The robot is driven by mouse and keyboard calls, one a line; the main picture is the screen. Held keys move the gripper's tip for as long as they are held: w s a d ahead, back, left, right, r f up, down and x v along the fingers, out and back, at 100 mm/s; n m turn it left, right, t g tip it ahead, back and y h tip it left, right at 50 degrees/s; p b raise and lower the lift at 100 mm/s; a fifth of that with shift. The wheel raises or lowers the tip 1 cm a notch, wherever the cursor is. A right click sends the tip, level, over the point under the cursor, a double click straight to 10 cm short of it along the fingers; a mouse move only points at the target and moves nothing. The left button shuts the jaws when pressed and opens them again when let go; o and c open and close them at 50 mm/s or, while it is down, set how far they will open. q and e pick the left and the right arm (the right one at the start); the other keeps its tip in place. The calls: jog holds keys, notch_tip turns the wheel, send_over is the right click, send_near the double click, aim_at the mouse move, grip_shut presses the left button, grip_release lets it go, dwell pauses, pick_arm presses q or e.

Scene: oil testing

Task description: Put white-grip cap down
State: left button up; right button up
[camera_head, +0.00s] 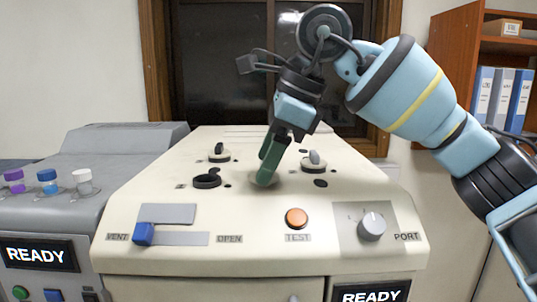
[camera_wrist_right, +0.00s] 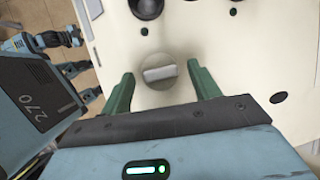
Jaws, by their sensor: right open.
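The white-grip cap (camera_wrist_right: 160,74) is a round, pale disc with a raised white bar, resting on the cream panel.
A black ring port (camera_head: 207,181) is left of the cap. Caps with dark (camera_head: 219,153) and grey (camera_head: 314,161) grips stand farther back. In front are a blue vent slider (camera_head: 143,234), an orange test button (camera_head: 296,218) and a port knob (camera_head: 371,227). Coloured vials (camera_head: 47,180) stand left.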

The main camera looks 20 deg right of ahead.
jog(key=shift+r, duration=0.1)
jog(key=v, duration=1.2)
jog(key=shift+s, duration=0.1)
